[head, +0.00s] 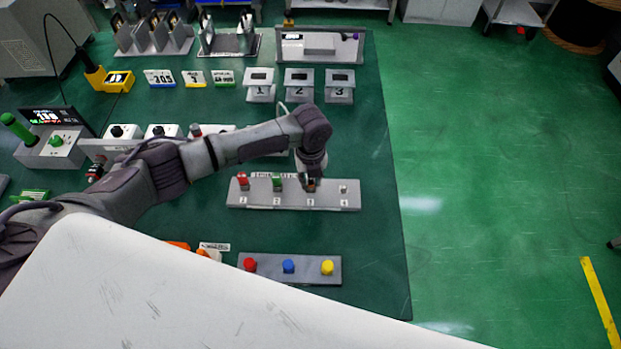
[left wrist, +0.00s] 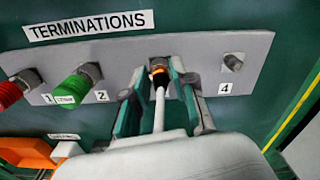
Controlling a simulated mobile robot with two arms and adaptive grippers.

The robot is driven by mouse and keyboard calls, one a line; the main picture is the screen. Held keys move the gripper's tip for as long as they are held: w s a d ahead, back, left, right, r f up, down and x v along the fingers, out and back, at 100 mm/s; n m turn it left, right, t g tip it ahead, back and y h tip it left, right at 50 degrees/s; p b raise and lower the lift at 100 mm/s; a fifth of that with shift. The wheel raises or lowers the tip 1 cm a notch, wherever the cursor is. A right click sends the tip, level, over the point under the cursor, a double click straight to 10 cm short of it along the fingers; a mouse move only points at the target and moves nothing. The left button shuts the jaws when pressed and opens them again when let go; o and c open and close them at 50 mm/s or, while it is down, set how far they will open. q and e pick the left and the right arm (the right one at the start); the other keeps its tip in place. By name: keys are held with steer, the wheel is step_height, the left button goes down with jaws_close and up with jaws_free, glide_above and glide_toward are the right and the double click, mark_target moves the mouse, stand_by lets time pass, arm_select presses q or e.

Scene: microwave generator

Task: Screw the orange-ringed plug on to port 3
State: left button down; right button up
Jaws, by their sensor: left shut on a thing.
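The terminations panel (head: 328,200) is a grey strip with ports numbered 1 to 4 along it. In the left wrist view, the orange-ringed plug (left wrist: 158,71) is black with a white cable (left wrist: 159,108) and sits at port 3, between my left gripper's (left wrist: 161,84) fingers. My left gripper is shut on it. Whether the plug is threaded on cannot be told. In the head view my left gripper (head: 310,184) covers port 3. Port 1 carries a red cap (left wrist: 9,93) and port 2 a green cap (left wrist: 76,88). Port 4 (left wrist: 233,63) is a bare metal connector. My right gripper is not in view.
A strip with red, blue and yellow knobs (head: 289,281) lies in front of the panel. Numbered grey stands (head: 299,84) are behind it. An orange object (left wrist: 28,152) lies at lower left of the wrist view. Green mat is clear to the panel's right.

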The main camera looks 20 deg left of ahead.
arm_select(q)
steer(key=shift+m, duration=0.4)
steer(key=c, duration=0.9)
jaws_free()
step_height(320, 180, up, 12)
stand_by(0.4)
